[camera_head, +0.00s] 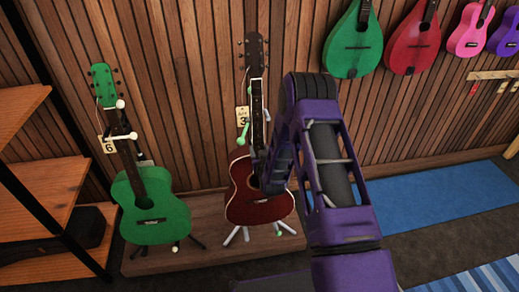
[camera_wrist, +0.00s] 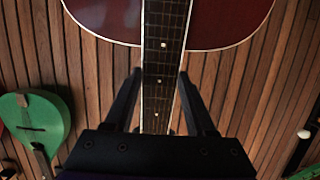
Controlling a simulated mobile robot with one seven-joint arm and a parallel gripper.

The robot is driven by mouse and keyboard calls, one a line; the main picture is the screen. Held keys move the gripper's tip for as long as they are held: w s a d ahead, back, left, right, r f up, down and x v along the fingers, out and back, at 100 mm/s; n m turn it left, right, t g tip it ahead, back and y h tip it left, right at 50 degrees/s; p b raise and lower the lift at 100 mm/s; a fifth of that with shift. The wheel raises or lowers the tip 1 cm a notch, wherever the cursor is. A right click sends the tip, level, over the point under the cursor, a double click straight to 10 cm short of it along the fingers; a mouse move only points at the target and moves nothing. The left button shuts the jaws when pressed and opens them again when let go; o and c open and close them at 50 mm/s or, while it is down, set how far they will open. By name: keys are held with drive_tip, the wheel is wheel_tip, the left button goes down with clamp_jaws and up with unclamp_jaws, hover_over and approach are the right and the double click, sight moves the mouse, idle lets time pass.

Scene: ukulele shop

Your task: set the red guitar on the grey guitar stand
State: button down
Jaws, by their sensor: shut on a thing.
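The red guitar (camera_head: 262,205) is upright in the middle of the head view, with its body low in front of the grey guitar stand (camera_head: 287,228). Light legs of the stand spread below the body, and a pale green-tipped arm shows left of the neck. My gripper (camera_head: 260,160) is shut on the guitar's neck just above the body. In the wrist view the neck runs between the two fingers of my gripper (camera_wrist: 158,85), with the red body (camera_wrist: 110,18) at the top. The body hides most of the stand, and I cannot tell whether they touch.
A green guitar (camera_head: 153,205) leans on a dark stand to the left, tagged 6. Both stands are on a low wooden platform (camera_head: 150,262). Wooden shelves (camera_head: 45,190) stand at far left. Instruments hang on the slatted wall. A blue mat (camera_head: 440,195) lies clear at right.

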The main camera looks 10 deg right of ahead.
drive_tip(key=shift+w+f, duration=0.15)
drive_tip(key=shift+f, duration=0.9)
drive_tip(key=shift+w+f, duration=0.1)
drive_tip(key=shift+f, duration=1)
